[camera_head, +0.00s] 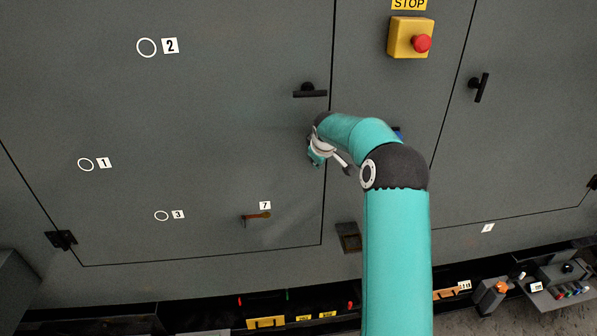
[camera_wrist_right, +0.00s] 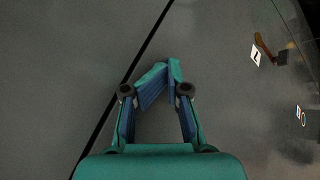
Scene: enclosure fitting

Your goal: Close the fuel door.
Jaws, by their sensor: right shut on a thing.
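The large grey door (camera_head: 215,130), which I take to be the fuel door, fills the left of the head view. Its right seam is a thin dark line and it looks about flush with the frame. A black handle (camera_head: 310,90) lies sideways near that seam. My right gripper (camera_head: 325,160) is just below the handle, near the seam. In the wrist view the fingertips of my right gripper (camera_wrist_right: 168,72) come together in front of the door (camera_wrist_right: 215,70); what they hold is hidden. I cannot tell if they touch the door. My left gripper is not in view.
A yellow stop box with a red button (camera_head: 422,43) is at upper right. A second door's handle (camera_head: 478,88) is further right. A rust-coloured lever (camera_head: 257,216) sticks out low on the large door. A ledge with tools (camera_head: 500,290) runs below.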

